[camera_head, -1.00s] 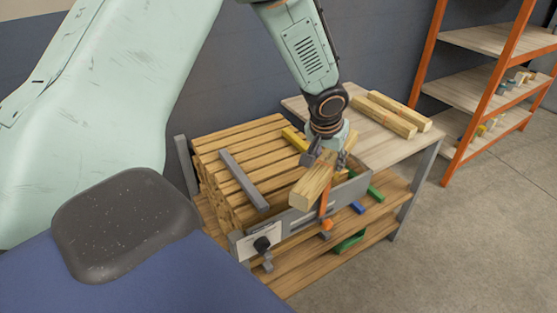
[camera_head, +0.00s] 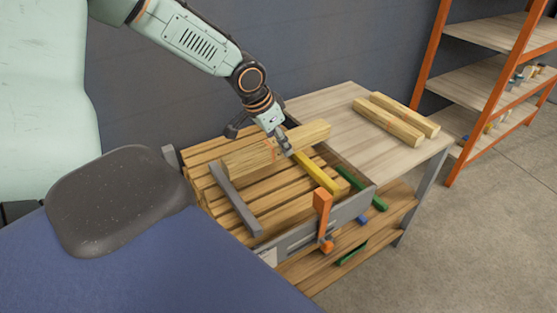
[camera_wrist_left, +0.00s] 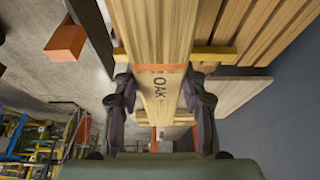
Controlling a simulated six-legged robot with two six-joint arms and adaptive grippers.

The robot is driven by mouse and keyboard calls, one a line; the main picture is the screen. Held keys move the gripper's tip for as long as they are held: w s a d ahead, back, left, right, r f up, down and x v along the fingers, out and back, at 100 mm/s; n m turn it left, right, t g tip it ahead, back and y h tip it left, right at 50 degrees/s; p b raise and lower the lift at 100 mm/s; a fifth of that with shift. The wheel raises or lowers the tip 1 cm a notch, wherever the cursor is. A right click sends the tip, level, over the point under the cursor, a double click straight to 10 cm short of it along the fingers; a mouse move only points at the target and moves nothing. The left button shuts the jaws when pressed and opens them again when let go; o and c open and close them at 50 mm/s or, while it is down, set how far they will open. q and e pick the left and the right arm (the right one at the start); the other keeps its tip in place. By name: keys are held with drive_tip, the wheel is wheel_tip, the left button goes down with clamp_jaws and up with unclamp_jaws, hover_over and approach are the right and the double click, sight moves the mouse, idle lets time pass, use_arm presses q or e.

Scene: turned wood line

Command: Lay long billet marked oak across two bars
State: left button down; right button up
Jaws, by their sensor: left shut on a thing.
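The long oak billet (camera_head: 250,158) is a pale wooden beam with an orange band. In the left wrist view "OAK" reads on the billet (camera_wrist_left: 158,110). My left gripper (camera_head: 279,146) is shut on it, one finger on each side near the band. The billet lies crosswise over a grey bar (camera_head: 236,203) on the left and a yellow bar (camera_head: 316,172) on the right. The yellow bar also shows beyond the fingers in the left wrist view (camera_wrist_left: 222,53). I cannot tell whether the billet touches either bar. My right gripper is out of view.
The bars lie on a slatted wooden stack (camera_head: 277,203). An orange clamp-like piece (camera_head: 322,203) stands up at the grey front rail (camera_head: 349,211). Two other billets (camera_head: 388,122) lie on the pale tabletop (camera_head: 345,137). Orange-framed shelves (camera_head: 487,83) stand at right.

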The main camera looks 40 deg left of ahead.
use_arm(q)
drive_tip(key=shift+w+a+f, duration=0.2)
drive_tip(key=shift+a+f, duration=0.5)
drive_tip(key=shift+a, duration=0.25)
drive_tip(key=f, duration=0.2)
drive_tip(key=b, duration=0.5)
hover_over(276, 188)
wheel_tip(276, 188, down, 7)
drive_tip(key=shift+f, duration=0.1)
drive_tip(key=shift+d, duration=0.15)
drive_tip(key=shift+a+f, duration=0.15)
drive_tip(key=shift+a, duration=0.1)
drive_tip(key=c, duration=1.1)
unclamp_jaws()
drive_tip(key=o, duration=0.4)
drive_tip(key=shift+d, duration=0.2)
drive_tip(key=shift+c, duration=0.2)
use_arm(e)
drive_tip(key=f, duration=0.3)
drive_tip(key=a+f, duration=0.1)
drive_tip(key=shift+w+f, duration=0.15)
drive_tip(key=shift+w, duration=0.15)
use_arm(q)
drive_tip(key=shift+a, duration=0.15)
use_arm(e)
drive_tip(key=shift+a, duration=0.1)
